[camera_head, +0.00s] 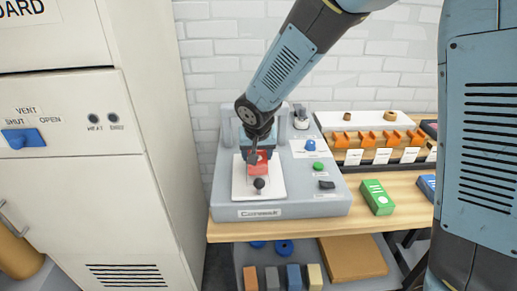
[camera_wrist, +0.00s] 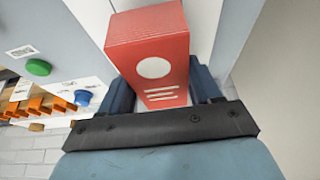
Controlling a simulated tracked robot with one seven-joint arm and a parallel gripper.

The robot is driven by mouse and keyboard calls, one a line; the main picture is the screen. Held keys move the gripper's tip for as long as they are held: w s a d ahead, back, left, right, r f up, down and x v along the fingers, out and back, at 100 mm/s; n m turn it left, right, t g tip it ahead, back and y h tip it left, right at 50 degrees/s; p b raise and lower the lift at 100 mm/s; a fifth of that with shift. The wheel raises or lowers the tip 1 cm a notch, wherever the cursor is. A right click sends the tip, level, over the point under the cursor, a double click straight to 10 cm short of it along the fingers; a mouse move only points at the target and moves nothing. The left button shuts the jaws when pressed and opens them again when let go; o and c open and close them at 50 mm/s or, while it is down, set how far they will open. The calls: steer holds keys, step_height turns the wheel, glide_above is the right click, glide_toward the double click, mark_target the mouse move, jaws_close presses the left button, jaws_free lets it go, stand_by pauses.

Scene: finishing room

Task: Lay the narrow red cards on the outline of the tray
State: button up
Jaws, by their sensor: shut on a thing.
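A narrow red box-shaped card pack (camera_head: 258,163), with a white circle and white lines, is between the fingers of my gripper (camera_head: 262,152). In the wrist view the pack (camera_wrist: 150,62) stands out beyond the two dark blue fingers, which close on its sides. In the head view the pack is over the back part of a white tray-like plate (camera_head: 243,190) on a grey machine. I cannot tell whether the pack touches the plate. No outline on the plate can be made out; the gripper and pack cover part of it.
A black ball knob (camera_head: 259,183) stands in front of the pack. The grey machine (camera_head: 300,208) carries a green button (camera_head: 318,166) and a blue knob (camera_head: 310,145). A green pack (camera_head: 377,197) and a blue pack (camera_head: 427,186) lie to the right. A tall white cabinet (camera_head: 100,190) stands left.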

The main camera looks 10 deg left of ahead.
steer(key=shift+f, duration=1.35)
steer(key=o, duration=1.3)
steer(key=shift+c, duration=0.2)
steer(key=shift+o, duration=0.7)
steer(key=shift+r, duration=0.2)
steer(key=shift+r, duration=0.95)
steer(key=shift+r, duration=3)
